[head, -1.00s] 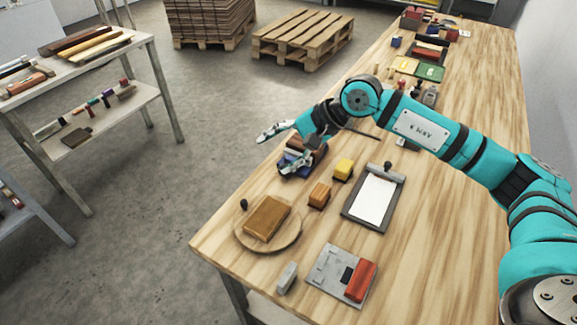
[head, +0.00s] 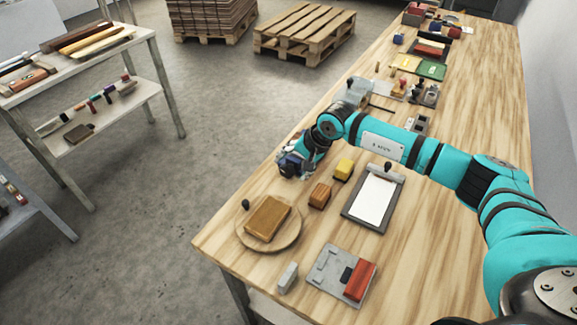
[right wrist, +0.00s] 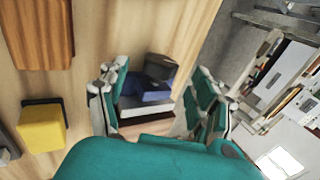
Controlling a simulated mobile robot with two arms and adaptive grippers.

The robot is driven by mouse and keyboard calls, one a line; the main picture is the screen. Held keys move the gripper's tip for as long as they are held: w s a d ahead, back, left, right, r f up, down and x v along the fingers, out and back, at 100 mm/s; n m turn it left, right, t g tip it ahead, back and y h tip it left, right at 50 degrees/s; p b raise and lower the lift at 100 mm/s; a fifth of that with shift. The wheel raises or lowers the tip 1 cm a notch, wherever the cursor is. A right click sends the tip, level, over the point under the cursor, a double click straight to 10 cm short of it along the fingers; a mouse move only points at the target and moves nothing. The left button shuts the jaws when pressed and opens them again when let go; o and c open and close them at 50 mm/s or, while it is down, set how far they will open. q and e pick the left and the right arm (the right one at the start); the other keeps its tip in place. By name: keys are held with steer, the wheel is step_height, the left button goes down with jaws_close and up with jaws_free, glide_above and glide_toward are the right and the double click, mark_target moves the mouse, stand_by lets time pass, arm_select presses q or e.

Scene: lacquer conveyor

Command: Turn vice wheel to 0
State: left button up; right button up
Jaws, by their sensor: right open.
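The vice (head: 289,165) is a small dark blue thing at the table's left edge in the head view, largely covered by my right gripper (head: 299,157). In the right wrist view the vice (right wrist: 148,93) shows as a blue and dark grey block on a light plate, with brown wood below it. The open right gripper (right wrist: 155,97) has its teal fingers on either side of that block in the picture; I cannot tell whether they touch it. I cannot make out the wheel or its number. My left gripper is not in view.
A yellow block (head: 343,169), a brown block (head: 319,195) and a clipboard (head: 355,222) lie close by. A round board (head: 247,237) is nearer the front. The wooden table (head: 455,130) has bare room on the right. Floor lies left of its edge.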

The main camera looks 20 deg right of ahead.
mark_target(286, 165)
steer(key=shift+x, duration=1.8)
steer(key=c, duration=1.2)
steer(key=g+h+b, duration=0.2)
steer(key=b, duration=0.1)
steer(key=shift+w+a+g, duration=0.2)
steer(key=shift+w+g, duration=0.05)
steer(key=shift+g, duration=0.15)
steer(key=g+h+b, duration=0.2)
steer(key=b, duration=0.2)
steer(key=shift+r+g, duration=0.1)
steer(key=shift+g, duration=0.2)
